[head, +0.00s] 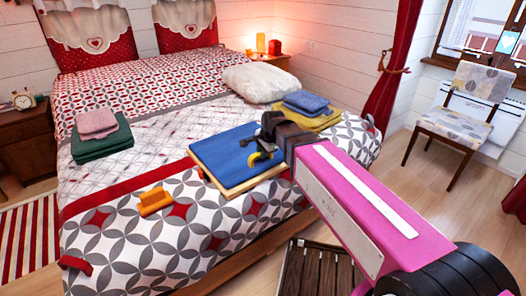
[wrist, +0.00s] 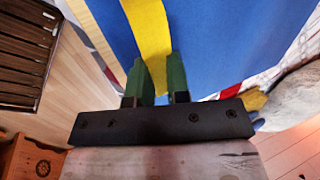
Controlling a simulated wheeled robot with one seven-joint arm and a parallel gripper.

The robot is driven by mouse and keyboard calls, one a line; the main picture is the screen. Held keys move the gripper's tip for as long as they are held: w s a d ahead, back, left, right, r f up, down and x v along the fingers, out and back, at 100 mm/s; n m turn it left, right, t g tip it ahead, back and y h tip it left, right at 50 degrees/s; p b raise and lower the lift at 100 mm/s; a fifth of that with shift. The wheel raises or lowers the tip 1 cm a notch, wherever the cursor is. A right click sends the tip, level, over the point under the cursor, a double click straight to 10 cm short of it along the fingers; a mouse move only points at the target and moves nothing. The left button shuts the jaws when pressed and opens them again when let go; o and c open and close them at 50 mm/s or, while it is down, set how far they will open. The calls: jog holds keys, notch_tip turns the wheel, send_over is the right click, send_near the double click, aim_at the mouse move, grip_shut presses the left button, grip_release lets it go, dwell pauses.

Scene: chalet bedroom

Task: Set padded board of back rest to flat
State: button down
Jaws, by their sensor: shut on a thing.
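The back rest lies near the foot of the bed, with a blue padded board (head: 230,150) over a pale wooden frame (head: 238,187). The board looks low and close to the frame; I cannot tell its exact angle. A yellow strap (head: 257,158) is on the board. My gripper (head: 268,142) is at the board's right side, shut on the strap. In the wrist view the yellow strap (wrist: 150,40) runs between my green fingers (wrist: 160,82), against the blue pad (wrist: 215,45). My gripper and arm hide part of the board's right edge.
An orange block-like thing (head: 155,200) lies left of the back rest. Folded pink and green towels (head: 100,145), a white pillow (head: 258,82) and blue and yellow towels (head: 308,104) lie on the bed. A slatted wooden thing (head: 318,270) stands on the floor in front.

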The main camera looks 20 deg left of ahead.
jog(key=c, duration=1.1)
grip_release()
jog(key=shift+s+d+f, duration=0.3)
jog(key=shift+d, duration=0.1)
jog(key=shift+a, duration=0.1)
jog(key=shift+r, duration=0.1)
jog(key=shift+r, duration=0.45)
jog(key=v, duration=1)
jog(key=shift+f, duration=0.1)
